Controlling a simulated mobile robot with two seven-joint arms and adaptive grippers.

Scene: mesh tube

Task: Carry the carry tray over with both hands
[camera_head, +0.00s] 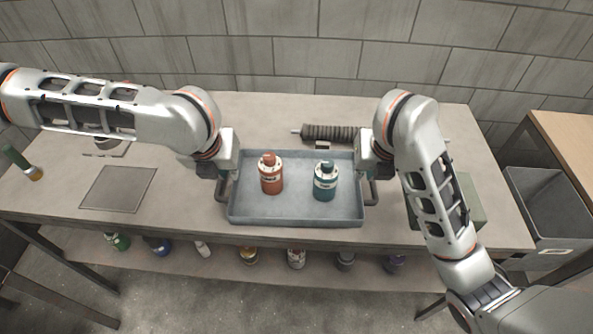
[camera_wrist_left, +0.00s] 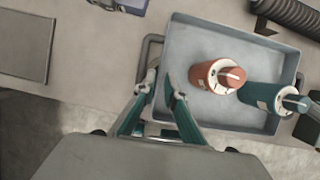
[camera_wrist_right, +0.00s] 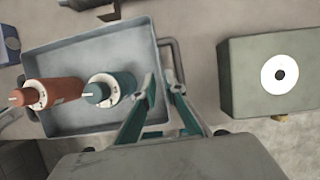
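The grey carry tray (camera_head: 295,217) lies flat on the workbench, with a bar handle at each end. A red canister (camera_head: 271,177) and a green canister (camera_head: 326,183) stand in it. My left gripper (camera_wrist_left: 161,82) is over the left handle (camera_wrist_left: 148,50); one finger is by the bar, the other over the tray's edge. My right gripper (camera_wrist_right: 161,82) is likewise at the right handle (camera_wrist_right: 176,55). In both wrist views a gap shows between the fingertips. The fingers partly cover the handles, and I see no firm contact.
A dark ribbed tube (camera_head: 331,132) lies behind the tray. A grey-green box (camera_wrist_right: 270,75) stands right of it, and a flat plate (camera_head: 118,189) lies to the left. A grey bin (camera_head: 548,212) stands off the bench's right end. Several bottles are on the lower shelf.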

